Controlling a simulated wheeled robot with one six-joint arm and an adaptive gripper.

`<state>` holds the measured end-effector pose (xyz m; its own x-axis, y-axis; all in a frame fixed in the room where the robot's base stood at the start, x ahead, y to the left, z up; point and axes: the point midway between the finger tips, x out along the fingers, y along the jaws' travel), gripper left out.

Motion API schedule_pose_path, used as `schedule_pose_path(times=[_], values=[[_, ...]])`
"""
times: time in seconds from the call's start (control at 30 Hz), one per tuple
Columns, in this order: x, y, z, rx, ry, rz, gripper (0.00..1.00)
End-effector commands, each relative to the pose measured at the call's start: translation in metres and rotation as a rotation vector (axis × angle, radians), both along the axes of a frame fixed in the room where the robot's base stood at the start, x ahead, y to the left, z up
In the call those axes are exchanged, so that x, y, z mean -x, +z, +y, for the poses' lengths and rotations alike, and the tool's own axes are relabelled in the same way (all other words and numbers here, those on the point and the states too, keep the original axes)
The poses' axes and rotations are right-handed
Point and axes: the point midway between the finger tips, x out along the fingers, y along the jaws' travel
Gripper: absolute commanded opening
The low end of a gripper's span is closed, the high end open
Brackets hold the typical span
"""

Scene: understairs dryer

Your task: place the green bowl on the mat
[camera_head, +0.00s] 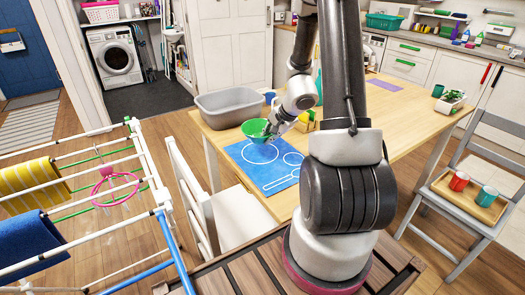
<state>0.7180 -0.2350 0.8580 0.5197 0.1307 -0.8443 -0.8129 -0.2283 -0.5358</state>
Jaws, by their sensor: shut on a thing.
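The green bowl (257,130) is held at the end of my arm, over the back edge of the blue mat (250,188) on the wooden table. My gripper (268,129) is shut on the bowl's right side; its fingertips are small and partly hidden. The bowl looks upright. I cannot tell how far it is above the mat. The mat carries white outlines of a large circle and a smaller round shape with a handle.
A grey tub (228,107) stands behind the bowl, with a blue cup (270,97) beside it. A yellow item (304,122) lies right of my gripper. A purple mat (384,84) lies farther back. A white chair (240,215) and drying rack (100,190) stand left of the table.

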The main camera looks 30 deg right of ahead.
Motion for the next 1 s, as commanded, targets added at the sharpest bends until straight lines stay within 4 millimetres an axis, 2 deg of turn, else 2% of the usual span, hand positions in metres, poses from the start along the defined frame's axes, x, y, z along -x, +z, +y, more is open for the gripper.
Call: schedule_pose_path(times=[0.4,0.8,0.83,0.9,0.93,1.0], values=[[0.000,-0.053,0.000,-0.002,-0.001,0.000,0.00],[0.000,-0.058,0.000,0.000,0.001,-0.001,0.00],[0.000,-0.059,0.000,0.001,0.001,0.000,0.15],[0.000,-0.059,0.000,0.001,0.002,-0.001,0.28],[0.000,-0.059,0.000,0.001,0.002,-0.001,0.34],[0.000,-0.058,0.000,0.001,0.002,-0.001,0.35]])
